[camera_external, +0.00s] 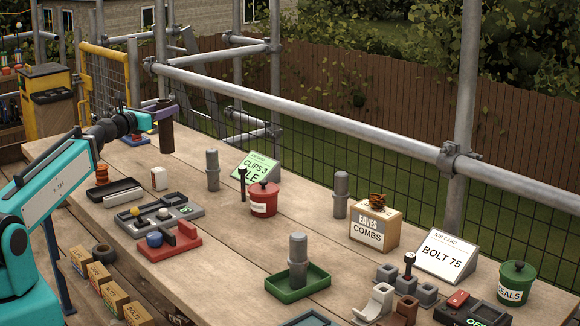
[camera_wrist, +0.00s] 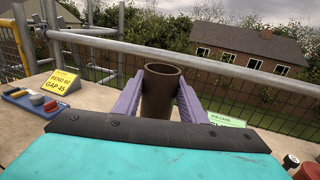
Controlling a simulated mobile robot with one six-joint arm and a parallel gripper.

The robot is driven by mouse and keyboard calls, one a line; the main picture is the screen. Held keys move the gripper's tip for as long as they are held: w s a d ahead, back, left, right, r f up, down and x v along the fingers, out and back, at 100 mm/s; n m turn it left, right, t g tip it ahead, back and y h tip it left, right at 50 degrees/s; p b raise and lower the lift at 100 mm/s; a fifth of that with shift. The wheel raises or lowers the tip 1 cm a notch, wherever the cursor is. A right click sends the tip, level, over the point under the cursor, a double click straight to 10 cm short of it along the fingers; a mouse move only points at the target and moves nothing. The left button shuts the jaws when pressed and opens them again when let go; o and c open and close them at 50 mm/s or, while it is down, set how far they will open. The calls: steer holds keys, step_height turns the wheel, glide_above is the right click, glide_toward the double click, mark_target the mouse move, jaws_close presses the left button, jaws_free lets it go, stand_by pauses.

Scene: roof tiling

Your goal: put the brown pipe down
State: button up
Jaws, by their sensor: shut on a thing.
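The brown pipe (camera_external: 166,138) is upright at the far left part of the wooden table (camera_external: 215,240). My gripper (camera_external: 164,109), with purple fingers, is shut on the pipe near its top. In the wrist view the pipe (camera_wrist: 160,95) stands between the two purple fingers (camera_wrist: 160,88), its open round top facing up. The pipe's lower end looks at or just above the tabletop; I cannot tell whether it touches. In the wrist view its lower end is hidden behind my gripper's body.
A blue tray (camera_wrist: 36,102) and a yellow sign (camera_wrist: 60,81) are left of the pipe. A white box (camera_external: 159,178), a grey peg (camera_external: 212,170) and a green card (camera_external: 256,166) stand nearer. Scaffold rails (camera_external: 270,100) run along the back edge. Bare planks surround the pipe's right side.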

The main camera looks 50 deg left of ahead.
steer(key=w+d+f+m+h, duration=0.1)
steer(key=w+d+f+h, duration=0.1)
steer(key=d, duration=0.7)
steer(key=shift+w+d+f+m, duration=0.25)
steer(key=shift+w+f, duration=0.5)
steer(key=shift+w, duration=0.45)
steer(key=shift+w+a, duration=0.1)
steer(key=w+a, duration=0.2)
steer(key=w, duration=0.5)
steer(key=w+a+f, duration=0.1)
steer(key=w+a, duration=0.2)
steer(key=w, duration=0.4)
steer(key=shift+f, duration=0.2)
steer(key=shift+w, duration=0.15)
steer(key=shift+w+a+f+b, duration=0.15)
steer(key=shift+f+b, duration=0.25)
steer(key=shift+f, duration=0.5)
steer(key=shift+w+d+f+b, duration=0.15)
steer(key=shift+f+b, duration=0.2)
steer(key=shift+f, duration=0.55)
steer(key=shift+a+f, duration=0.1)
steer(key=shift+f, duration=0.1)
